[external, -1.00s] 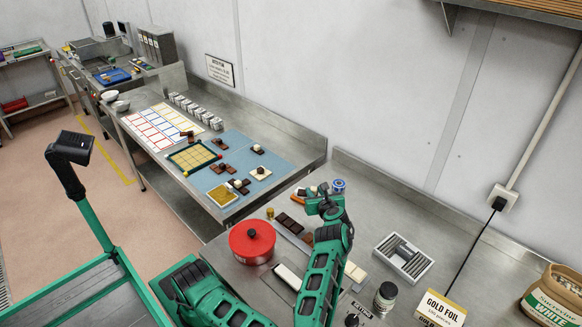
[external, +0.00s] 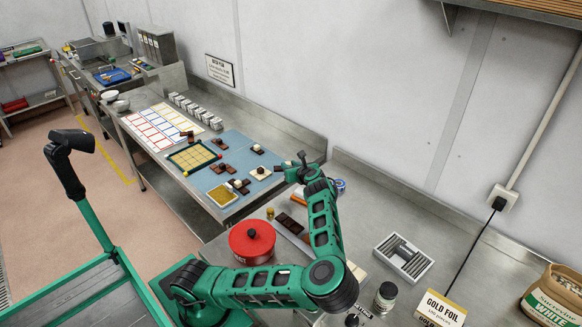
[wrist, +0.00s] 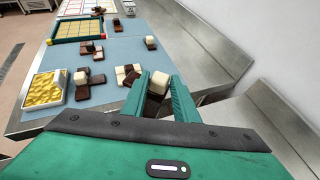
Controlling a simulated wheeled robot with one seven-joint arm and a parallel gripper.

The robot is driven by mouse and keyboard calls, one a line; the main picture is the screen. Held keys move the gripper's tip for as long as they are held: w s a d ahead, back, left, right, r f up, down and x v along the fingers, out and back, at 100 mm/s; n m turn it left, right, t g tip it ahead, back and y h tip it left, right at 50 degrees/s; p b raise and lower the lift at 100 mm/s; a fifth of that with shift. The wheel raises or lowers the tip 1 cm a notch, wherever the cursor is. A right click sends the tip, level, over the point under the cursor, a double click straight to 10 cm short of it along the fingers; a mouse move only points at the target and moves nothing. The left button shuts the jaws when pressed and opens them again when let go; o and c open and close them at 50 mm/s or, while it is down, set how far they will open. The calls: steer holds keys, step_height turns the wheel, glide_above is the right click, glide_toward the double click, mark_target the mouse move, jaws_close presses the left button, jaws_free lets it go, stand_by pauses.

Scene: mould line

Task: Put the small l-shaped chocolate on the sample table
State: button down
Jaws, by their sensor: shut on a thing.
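My gripper (external: 287,166) is shut on a small chocolate (wrist: 157,84). In the wrist view a cream cube and a brown part of it show between the two green fingers; its full outline is hidden, so I cannot tell that it is L-shaped. The gripper is in the air at the near right edge of the steel bench with the blue mat (wrist: 118,65). I cannot tell which surface is called the sample table. The mat also shows in the external view (external: 236,141), with several brown and cream chocolate pieces on it.
On the mat are a gold tray (external: 222,195) and a green-framed yellow grid (external: 193,157). A white card sheet (external: 160,127) lies beyond. The near bench holds a red round tin (external: 252,243) and a slotted box (external: 403,257). The wall runs along the right.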

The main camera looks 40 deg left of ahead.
steer(key=s+a+n+g, duration=0.1)
steer(key=s+a, duration=0.2)
steer(key=a, duration=1)
steer(key=s+a+n+g, duration=0.2)
steer(key=s+a, duration=0.2)
steer(key=a, duration=1)
steer(key=s+a+n+g+y, duration=0.1)
steer(key=s+a, duration=0.3)
steer(key=a, duration=0.9)
steer(key=shift+a+r+n+g, duration=0.15)
steer(key=shift+r+n+g, duration=0.3)
steer(key=shift+g, duration=0.15)
glide_above(241, 159)
step_height(241, 159, down, 7)
steer(key=shift+a, duration=0.15)
steer(key=shift+f, duration=2.05)
steer(key=c, duration=1.5)
jaws_free()
steer(key=shift+c, duration=0.2)
